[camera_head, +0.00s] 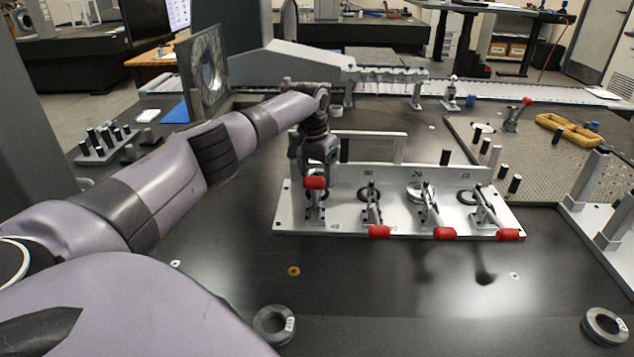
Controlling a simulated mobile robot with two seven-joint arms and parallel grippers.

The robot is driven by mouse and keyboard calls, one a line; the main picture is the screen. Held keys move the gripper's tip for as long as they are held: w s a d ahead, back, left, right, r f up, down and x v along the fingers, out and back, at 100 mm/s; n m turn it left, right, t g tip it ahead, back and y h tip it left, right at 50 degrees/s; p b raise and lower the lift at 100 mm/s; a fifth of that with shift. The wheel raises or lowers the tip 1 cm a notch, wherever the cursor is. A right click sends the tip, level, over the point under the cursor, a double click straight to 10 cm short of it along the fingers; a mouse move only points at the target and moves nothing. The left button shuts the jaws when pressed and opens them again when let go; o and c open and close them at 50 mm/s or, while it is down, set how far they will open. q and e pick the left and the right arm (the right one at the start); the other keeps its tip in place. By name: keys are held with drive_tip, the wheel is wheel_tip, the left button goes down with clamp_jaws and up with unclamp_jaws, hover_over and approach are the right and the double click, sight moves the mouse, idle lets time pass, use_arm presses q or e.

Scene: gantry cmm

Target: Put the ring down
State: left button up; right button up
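My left arm reaches in from the left, and its gripper (316,160) points down at the leftmost station of a silver fixture plate (290,222). A raised red clamp handle (315,183) stands in front of the fingertips and hides them. I cannot tell whether a ring is between them. Ring-shaped parts sit at the other stations, such as one by the "20" mark (418,192) and one at the right station (467,196). A loose grey ring (272,326) lies at the front, and another (604,327) lies at the front right. My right gripper is not in view.
Red-tipped clamps (379,232) stick out along the plate's front edge. A pin block (105,143) stands at the left, and an upright plate with a hole (205,75) behind my arm. A perforated plate (540,165) lies right. The dark table front is mostly clear.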

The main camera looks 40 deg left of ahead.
use_arm(q)
wheel_tip(320, 180, down, 3)
drive_tip(key=shift+r, duration=0.15)
drive_tip(key=o, duration=1.5)
wheel_tip(320, 180, up, 12)
drive_tip(key=s+p, duration=0.1)
drive_tip(key=p, duration=0.1)
drive_tip(key=shift+s, duration=0.2)
drive_tip(key=shift+d, duration=0.1)
